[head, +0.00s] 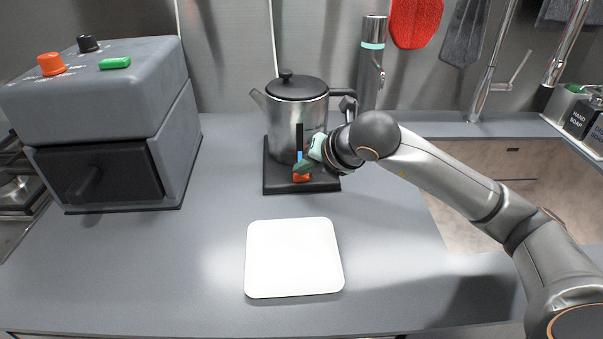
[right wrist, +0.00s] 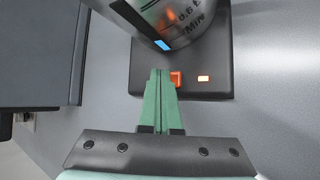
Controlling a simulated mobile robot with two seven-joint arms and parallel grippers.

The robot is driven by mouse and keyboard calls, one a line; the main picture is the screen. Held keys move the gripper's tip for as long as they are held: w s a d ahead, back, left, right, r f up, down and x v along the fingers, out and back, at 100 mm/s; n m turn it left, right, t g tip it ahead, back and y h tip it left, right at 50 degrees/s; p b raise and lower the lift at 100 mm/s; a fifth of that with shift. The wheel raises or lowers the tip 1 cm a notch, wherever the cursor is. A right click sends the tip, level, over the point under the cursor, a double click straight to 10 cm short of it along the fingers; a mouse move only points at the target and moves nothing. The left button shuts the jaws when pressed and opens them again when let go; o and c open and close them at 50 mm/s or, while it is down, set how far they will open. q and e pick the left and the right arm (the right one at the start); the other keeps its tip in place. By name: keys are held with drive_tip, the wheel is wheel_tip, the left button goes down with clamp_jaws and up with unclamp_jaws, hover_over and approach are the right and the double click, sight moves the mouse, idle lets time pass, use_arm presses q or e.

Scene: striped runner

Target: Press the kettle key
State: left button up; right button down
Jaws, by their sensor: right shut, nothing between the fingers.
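The steel kettle (head: 283,125) with a black lid and handle stands on a black base (head: 272,182). Its lower body also shows in the right wrist view (right wrist: 187,14). An orange key (head: 301,178) is at the front of the base; in the right wrist view the key (right wrist: 177,79) is partly covered by my fingertips. My left gripper is out of view.
A grey oven-like box (head: 115,90) with orange, black and green controls stands at the left. A white square board (head: 293,258) lies in front of the kettle base. A steel cylinder (head: 371,65) stands behind the kettle. The counter around the board is clear.

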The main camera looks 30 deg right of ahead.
sight(305, 183)
drive_tip(key=shift+r, duration=0.1)
drive_tip(key=shift+r+p, duration=0.4)
drive_tip(key=shift+r, duration=0.4)
wheel_tip(305, 183, up, 5)
drive_tip(key=p, duration=0.3)
drive_tip(key=shift+s+f, duration=0.1)
drive_tip(key=shift+s, duration=0.05)
idle(0.6)
